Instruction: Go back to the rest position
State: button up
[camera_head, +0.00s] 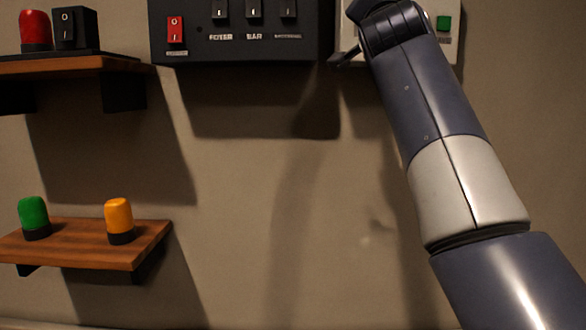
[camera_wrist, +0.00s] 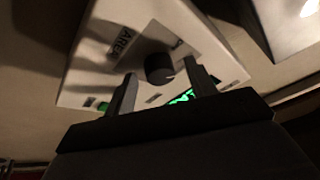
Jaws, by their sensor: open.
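My gripper (camera_wrist: 158,90) shows in the wrist view with its two fingers apart. A white panel (camera_wrist: 105,55) with a black round knob (camera_wrist: 159,68) is in front of it. The knob appears between the fingertips in the picture; I cannot tell the distance or whether they touch it. A green lit display (camera_wrist: 182,97) shows partly between the fingers, and a green button (camera_wrist: 103,106) sits beside the left finger. In the head view my arm reaches up to this white panel (camera_head: 449,47), covering most of it. The gripper itself is mostly hidden there.
A black switch panel (camera_head: 240,48) with a red rocker switch (camera_head: 175,29) is left of the white panel. An upper wooden shelf (camera_head: 70,65) holds a red lamp (camera_head: 35,31) and black switch box (camera_head: 75,28). A lower shelf (camera_head: 80,243) holds green (camera_head: 33,216) and orange (camera_head: 119,218) lamps.

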jog(key=shift+f, duration=0.1)
jog(key=b+v, duration=0.7)
jog(key=v, duration=0.4)
jog(key=w+d+r+n+y+p, duration=0.2)
jog(key=w+r+n+p, duration=0.2)
jog(key=w+p, duration=0.6)
jog(key=p, duration=0.3)
jog(key=shift+r+n+t, duration=0.3)
jog(key=shift+t, duration=0.1)
jog(key=n+y+p, duration=0.1)
jog(key=n+p, duration=0.2)
jog(key=p, duration=0.2)
jog(key=shift+d+y, duration=0.2)
jog(key=shift+y, duration=0.2)
jog(key=s+d+f+n+y+p, duration=0.1)
jog(key=s+f+n+y+p, duration=0.1)
jog(key=s, duration=0.7)
notch_tip(320, 180, down, 2)
jog(key=n+y, duration=0.1)
jog(key=n, duration=0.2)
jog(key=shift+d+f+n+p, duration=0.15)
jog(key=shift+d+n+p, duration=0.1)
jog(key=shift+n+p, duration=0.05)
